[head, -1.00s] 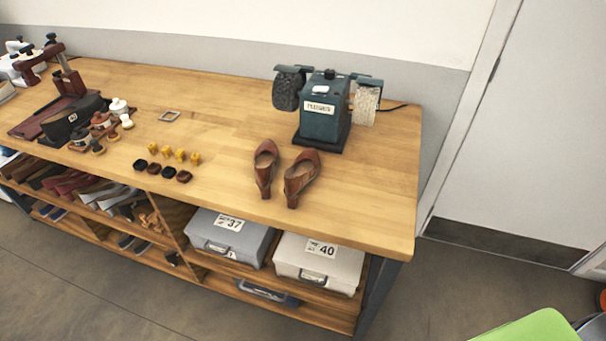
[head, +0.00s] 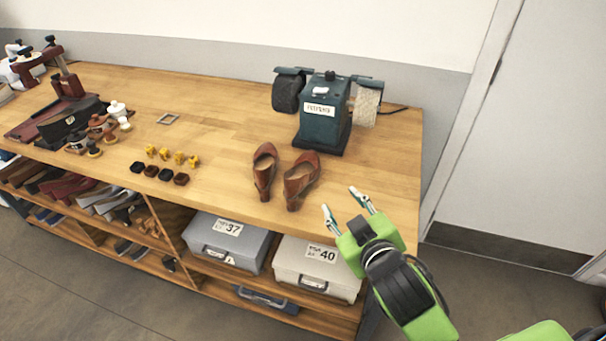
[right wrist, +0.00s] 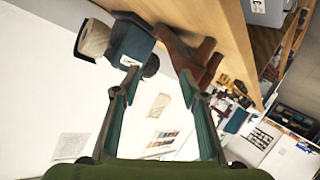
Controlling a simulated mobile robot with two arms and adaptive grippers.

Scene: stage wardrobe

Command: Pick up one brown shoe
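Two brown heeled shoes stand side by side on the wooden workbench, the left shoe (head: 264,172) and the right shoe (head: 300,180). My right gripper (head: 346,204) is open and empty, near the bench's front edge, to the right of the right shoe and apart from it. In the right wrist view its two fingers (right wrist: 160,95) are spread. The brown shoes (right wrist: 185,58) show beyond the fingers there, partly overlapping one another. My left gripper is not in view.
A dark teal buffing machine (head: 322,118) stands behind the shoes. Small yellow pieces (head: 172,155) and dark tins (head: 158,172) lie to the left on the workbench (head: 225,150). Grey boxes (head: 228,240) sit on the shelf below. The bench top right of the shoes is clear.

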